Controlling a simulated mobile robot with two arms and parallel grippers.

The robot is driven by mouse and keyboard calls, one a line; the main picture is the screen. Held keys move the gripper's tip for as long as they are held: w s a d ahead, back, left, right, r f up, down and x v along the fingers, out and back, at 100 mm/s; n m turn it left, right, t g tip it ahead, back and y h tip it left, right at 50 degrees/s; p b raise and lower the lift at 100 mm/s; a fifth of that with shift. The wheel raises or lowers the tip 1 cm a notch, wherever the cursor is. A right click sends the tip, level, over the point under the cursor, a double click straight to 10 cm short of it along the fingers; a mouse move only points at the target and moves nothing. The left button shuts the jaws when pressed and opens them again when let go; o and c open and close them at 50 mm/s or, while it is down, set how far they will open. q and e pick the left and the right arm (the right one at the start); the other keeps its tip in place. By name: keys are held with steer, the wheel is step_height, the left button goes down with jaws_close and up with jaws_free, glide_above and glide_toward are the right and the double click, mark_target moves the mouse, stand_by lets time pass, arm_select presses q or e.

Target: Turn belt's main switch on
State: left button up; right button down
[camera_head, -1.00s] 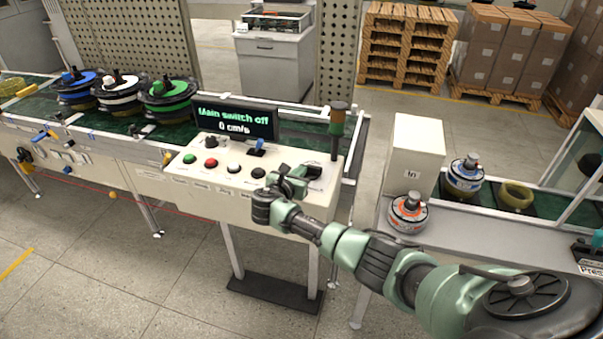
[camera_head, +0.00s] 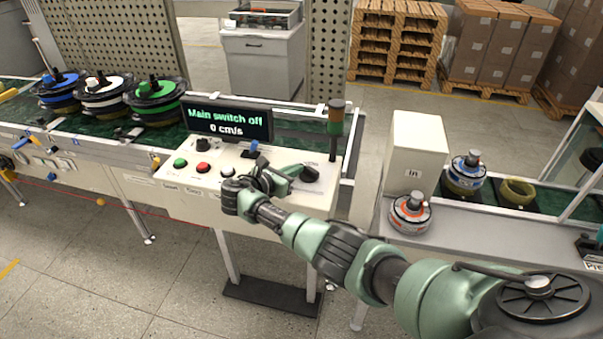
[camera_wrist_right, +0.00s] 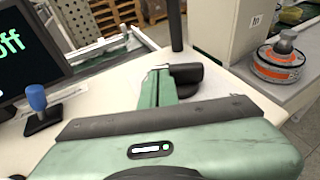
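My right gripper (camera_head: 292,171) is low over the panel, just left of the knob. In the right wrist view its fingers (camera_wrist_right: 158,88) look close together with nothing between them. The knob (camera_wrist_right: 187,75) is just beyond and right of the fingertips there; I cannot tell whether they touch. My left gripper is not in view.
A blue-tipped lever (camera_head: 252,149), a green button (camera_head: 180,163), a red button (camera_head: 203,168) and a white button (camera_head: 227,170) are on the panel. A signal post (camera_head: 335,125) rises behind the knob. A white box (camera_head: 413,150) stands to the right.

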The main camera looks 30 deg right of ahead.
steer(key=shift+w+d+f+b, duration=0.15)
steer(key=shift+w+b, duration=0.05)
steer(key=shift+b, duration=0.15)
steer(key=shift+w+m+g+h+b, duration=0.35)
steer(key=shift+m+g+b, duration=0.4)
steer(key=shift+g, duration=0.25)
steer(key=shift+w+d+b, duration=0.25)
steer(key=shift+d+b, duration=0.1)
steer(key=shift+b, duration=0.35)
steer(key=shift+w+d+b, duration=0.3)
steer(key=shift+w+b, duration=0.1)
steer(key=shift+w, duration=0.05)
steer(key=shift+w+d+b, duration=0.3)
steer(key=shift+d, duration=0.3)
steer(key=shift+w+d, duration=0.1)
steer(key=shift+d, duration=0.1)
